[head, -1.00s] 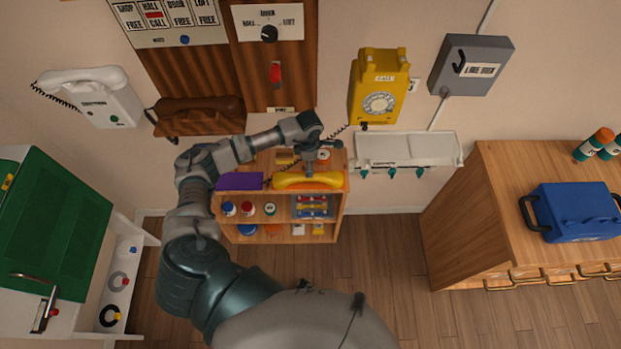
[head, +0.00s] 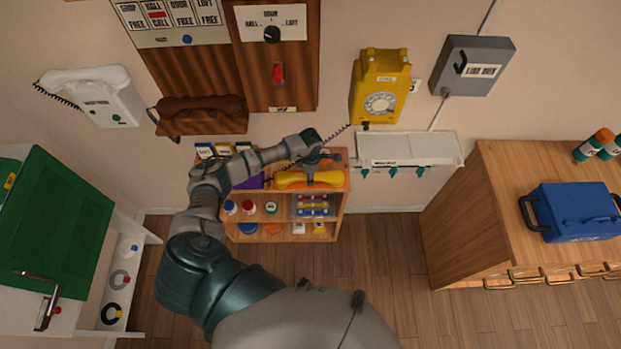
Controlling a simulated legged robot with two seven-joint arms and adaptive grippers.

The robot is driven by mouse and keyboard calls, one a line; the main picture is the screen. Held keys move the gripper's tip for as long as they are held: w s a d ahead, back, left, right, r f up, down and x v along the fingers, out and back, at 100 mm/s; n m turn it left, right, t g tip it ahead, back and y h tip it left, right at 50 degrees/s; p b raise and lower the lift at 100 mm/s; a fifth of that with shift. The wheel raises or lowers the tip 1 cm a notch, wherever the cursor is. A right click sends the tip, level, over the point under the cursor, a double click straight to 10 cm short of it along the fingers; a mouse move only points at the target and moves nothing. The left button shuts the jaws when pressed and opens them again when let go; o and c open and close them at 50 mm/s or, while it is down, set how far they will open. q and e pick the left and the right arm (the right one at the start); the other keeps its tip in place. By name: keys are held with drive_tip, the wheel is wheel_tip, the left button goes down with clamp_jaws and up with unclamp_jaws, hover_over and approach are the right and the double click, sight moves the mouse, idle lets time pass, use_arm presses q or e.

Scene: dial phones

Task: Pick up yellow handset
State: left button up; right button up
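The yellow handset (head: 296,180) lies across the top of the low wooden shelf unit, a coiled cord rising from near it towards the yellow dial phone (head: 380,92) on the wall. My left gripper (head: 312,168) points down over the middle of the handset and appears to meet it. The wrist hides the fingertips, so I cannot tell whether they are closed on it. My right gripper is not in view.
A purple item (head: 252,182) lies left of the handset, partly behind my arm. A white rack (head: 408,148) with teal hooks is on the wall to the right. A wooden cabinet (head: 450,235) carries a blue case (head: 572,208). The floor between is clear.

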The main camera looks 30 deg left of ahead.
use_arm(q)
drive_tip(key=shift+a+f, duration=0.1)
drive_tip(key=shift+a, duration=0.25)
clamp_jaws()
drive_tip(key=shift+a, duration=0.15)
drive_tip(key=shift+d+r, duration=0.2)
drive_tip(key=shift+r, duration=0.35)
wheel_tip(320, 180, up, 2)
drive_tip(key=shift+r, duration=0.2)
drive_tip(key=s+d+r+b, duration=0.1)
drive_tip(key=s+d, duration=0.3)
drive_tip(key=s, duration=0.3)
drive_tip(key=s+d+r, duration=0.1)
drive_tip(key=s+d, duration=0.4)
drive_tip(key=s, duration=0.2)
drive_tip(key=w+d+r+m, duration=0.1)
drive_tip(key=w+r+m, duration=0.4)
drive_tip(key=r+m, duration=0.3)
drive_tip(key=w+r+m, duration=0.6)
drive_tip(key=r+m, duration=0.2)
drive_tip(key=m, duration=0.8)
drive_tip(key=shift+w+d, duration=0.2)
drive_tip(key=shift+d, duration=0.15)
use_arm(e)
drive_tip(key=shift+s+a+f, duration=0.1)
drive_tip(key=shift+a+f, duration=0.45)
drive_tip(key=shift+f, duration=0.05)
